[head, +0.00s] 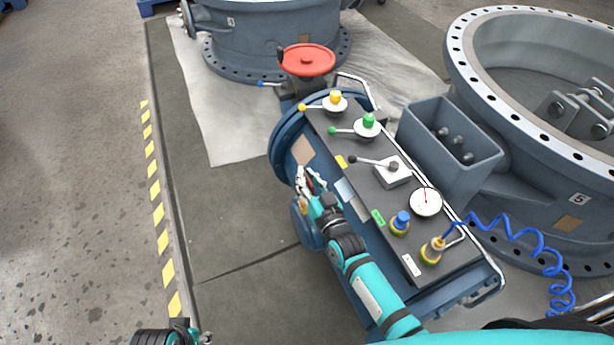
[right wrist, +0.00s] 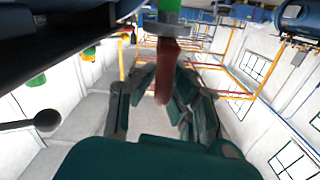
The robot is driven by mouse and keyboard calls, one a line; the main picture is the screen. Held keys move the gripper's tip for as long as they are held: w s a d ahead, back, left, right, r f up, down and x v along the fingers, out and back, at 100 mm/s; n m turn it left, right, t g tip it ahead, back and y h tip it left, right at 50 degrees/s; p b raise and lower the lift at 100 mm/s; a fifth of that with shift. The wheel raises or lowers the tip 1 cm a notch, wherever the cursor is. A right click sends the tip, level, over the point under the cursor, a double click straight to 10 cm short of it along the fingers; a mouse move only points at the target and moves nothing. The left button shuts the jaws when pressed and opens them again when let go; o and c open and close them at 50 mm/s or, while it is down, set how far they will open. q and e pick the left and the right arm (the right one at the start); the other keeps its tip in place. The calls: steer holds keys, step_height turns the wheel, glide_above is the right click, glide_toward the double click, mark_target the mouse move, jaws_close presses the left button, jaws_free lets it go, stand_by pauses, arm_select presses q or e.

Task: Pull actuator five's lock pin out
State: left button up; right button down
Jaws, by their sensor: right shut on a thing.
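My right gripper (head: 311,183) is at the left side of the blue actuator's control panel (head: 345,150), beside its round drum. It is shut on a reddish lock pin (right wrist: 166,70). In the right wrist view the pin hangs between the fingers (right wrist: 165,90), with a green part above it. In the head view only a small red bit of the pin shows among the fingers; whether it still sits in its seat I cannot tell. Part of my left arm shows at the bottom left edge; its jaws cannot be made out.
A red handwheel (head: 307,60) stands behind. A big valve marked 5 (head: 580,199) is right. Floor left of the actuator is clear.

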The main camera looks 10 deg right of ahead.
steer(key=shift+w+r, duration=0.1)
steer(key=shift+r, duration=0.25)
steer(key=c, duration=1.4)
jaws_free()
steer(key=shift+o, duration=0.2)
steer(key=shift+a+r, duration=0.1)
steer(key=shift+s+f, duration=0.2)
steer(key=shift+s, duration=0.1)
steer(key=s+d, duration=0.2)
steer(key=s, duration=0.9)
steer(key=shift+s+r, duration=0.15)
steer(key=shift+s, duration=0.1)
steer(key=shift+d, duration=0.1)
